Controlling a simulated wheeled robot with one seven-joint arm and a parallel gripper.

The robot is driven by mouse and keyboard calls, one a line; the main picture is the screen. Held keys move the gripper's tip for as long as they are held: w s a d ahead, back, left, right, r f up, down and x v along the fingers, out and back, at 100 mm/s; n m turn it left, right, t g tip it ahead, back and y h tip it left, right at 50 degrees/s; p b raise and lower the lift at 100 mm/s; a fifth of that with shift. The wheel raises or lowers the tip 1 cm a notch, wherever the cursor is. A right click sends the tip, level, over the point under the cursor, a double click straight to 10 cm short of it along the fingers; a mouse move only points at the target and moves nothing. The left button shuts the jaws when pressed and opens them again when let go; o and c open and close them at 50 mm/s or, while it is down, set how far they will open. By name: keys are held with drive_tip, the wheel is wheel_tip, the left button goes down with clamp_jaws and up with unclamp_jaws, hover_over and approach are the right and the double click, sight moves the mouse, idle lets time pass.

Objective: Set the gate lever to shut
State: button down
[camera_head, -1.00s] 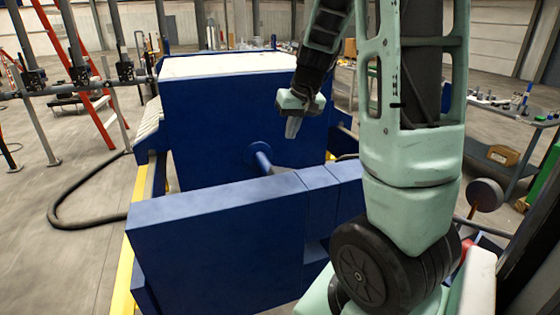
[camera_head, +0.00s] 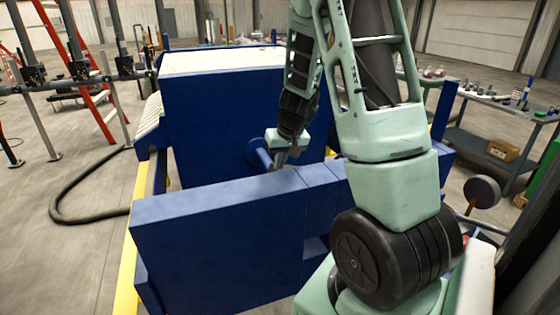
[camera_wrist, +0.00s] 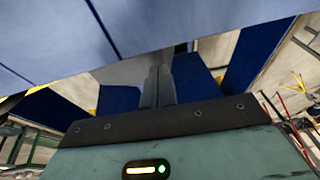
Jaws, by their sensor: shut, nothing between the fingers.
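I cannot clearly pick out the gate lever in either view. My gripper (camera_head: 281,161) is low over the blue press, just behind the top edge of the front blue plate (camera_head: 215,245). It is close to a blue round rod (camera_head: 261,154) that reaches from the rear blue block (camera_head: 215,120); I cannot tell whether they touch. In the wrist view my fingers (camera_wrist: 158,87) are together with nothing held. A grey bar (camera_wrist: 140,70) shows behind them, and a broad blue plate (camera_wrist: 180,25) fills the top. My arm hides part of the press's right side.
A dark disc on a rod (camera_head: 482,192) stands right of my arm. A grey cart (camera_head: 490,150) with small items is farther right. A black hose (camera_head: 62,205) curves over the floor at left, beside a yellow rail (camera_head: 132,250).

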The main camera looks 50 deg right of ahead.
drive_tip(key=shift+g+h, duration=0.3)
drive_tip(key=shift+h, duration=0.4)
drive_tip(key=f, duration=0.1)
drive_tip(key=f+b, duration=0.1)
drive_tip(key=f, duration=0.3)
drive_tip(key=shift+w+a+b, duration=0.15)
drive_tip(key=shift+a+b, duration=0.1)
drive_tip(key=shift+b, duration=0.05)
